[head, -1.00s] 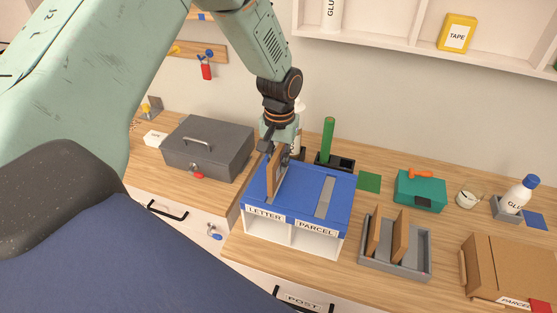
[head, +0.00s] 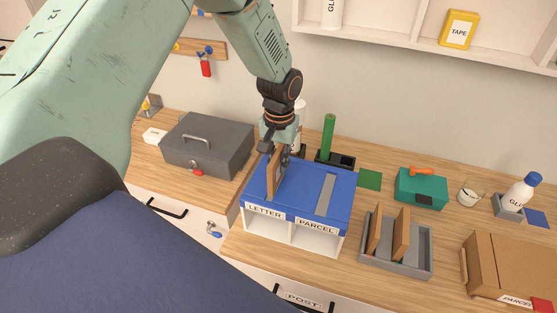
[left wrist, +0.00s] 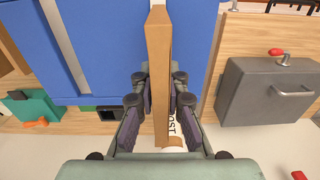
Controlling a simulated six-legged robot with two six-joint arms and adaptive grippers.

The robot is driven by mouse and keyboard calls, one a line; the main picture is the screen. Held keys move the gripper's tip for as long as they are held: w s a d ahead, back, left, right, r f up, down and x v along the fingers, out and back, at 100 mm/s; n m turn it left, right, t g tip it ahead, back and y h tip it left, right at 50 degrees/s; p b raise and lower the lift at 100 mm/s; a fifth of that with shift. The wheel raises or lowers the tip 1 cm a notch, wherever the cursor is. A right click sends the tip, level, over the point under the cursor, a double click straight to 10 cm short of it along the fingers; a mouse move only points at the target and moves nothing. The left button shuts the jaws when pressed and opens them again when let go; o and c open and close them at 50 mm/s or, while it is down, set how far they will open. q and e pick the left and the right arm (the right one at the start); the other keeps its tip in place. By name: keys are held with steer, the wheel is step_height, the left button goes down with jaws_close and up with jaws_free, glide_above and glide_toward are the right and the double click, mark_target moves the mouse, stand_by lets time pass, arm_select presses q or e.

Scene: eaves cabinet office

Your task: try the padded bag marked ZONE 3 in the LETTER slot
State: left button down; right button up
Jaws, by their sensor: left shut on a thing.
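My left gripper (head: 281,152) is shut on a brown padded bag (head: 271,176), held upright on edge at the LETTER side of the blue-topped post box (head: 300,193). In the left wrist view the gripper (left wrist: 159,103) has its fingers on both sides of the bag (left wrist: 158,62), seen edge-on over the blue top (left wrist: 110,35). The LETTER slot is hidden by the bag and fingers. I cannot tell whether the bag's lower edge is in the slot or just on the top. No ZONE 3 mark is legible. The LETTER label (head: 265,212) is on the front. My right gripper is out of view.
The PARCEL slot (head: 325,194) is right of the bag. A grey cashbox (head: 209,146) is on the left. A green post (head: 328,137) stands behind.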

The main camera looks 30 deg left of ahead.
arm_select(q)
steer(key=shift+s+f, duration=0.1)
steer(key=shift+f, duration=0.05)
steer(key=shift+f+b, duration=0.85)
steer(key=shift+f, duration=0.55)
stand_by(1.2)
stand_by(0.4)
